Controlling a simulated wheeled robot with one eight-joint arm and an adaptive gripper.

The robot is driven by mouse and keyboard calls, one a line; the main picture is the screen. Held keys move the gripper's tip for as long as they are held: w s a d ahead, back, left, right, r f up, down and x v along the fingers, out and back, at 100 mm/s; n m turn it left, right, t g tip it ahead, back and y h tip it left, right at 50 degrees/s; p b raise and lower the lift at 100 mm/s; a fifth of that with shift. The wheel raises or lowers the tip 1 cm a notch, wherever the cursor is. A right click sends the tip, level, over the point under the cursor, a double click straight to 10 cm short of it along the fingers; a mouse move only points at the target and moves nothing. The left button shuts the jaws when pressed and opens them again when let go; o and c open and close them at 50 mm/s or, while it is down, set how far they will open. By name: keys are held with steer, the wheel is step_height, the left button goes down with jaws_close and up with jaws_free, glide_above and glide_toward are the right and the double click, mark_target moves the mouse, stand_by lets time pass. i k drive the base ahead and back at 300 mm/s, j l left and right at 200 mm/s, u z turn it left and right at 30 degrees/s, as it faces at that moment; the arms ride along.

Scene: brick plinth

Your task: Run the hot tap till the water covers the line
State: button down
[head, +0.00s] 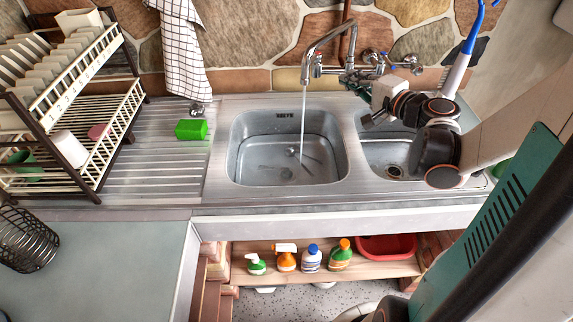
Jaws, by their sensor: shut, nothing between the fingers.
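The wall tap (327,38) has a curved spout, and a thin stream of water (303,115) falls from it into the left basin (243,125). A handle with a red mark (318,65) is on the tap's left, and blue and red parts (378,62) are on its right. A faint edge runs around the basin wall; I cannot tell whether it is the line or the water surface.
The right basin (375,150) is partly behind my arm. A blue-handled brush (470,40) stands at right. Several bottles (312,258) are on the shelf below.

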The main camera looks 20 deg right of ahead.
mark_target(317, 56)
steer(key=j+z, duration=0.15)
steer(key=z, duration=0.25)
steer(key=i+j+z, duration=0.1)
steer(key=z, duration=0.3)
steer(key=j+z, duration=0.25)
steer(key=z, duration=0.15)
steer(key=j+z, duration=0.2)
steer(key=z, duration=0.15)
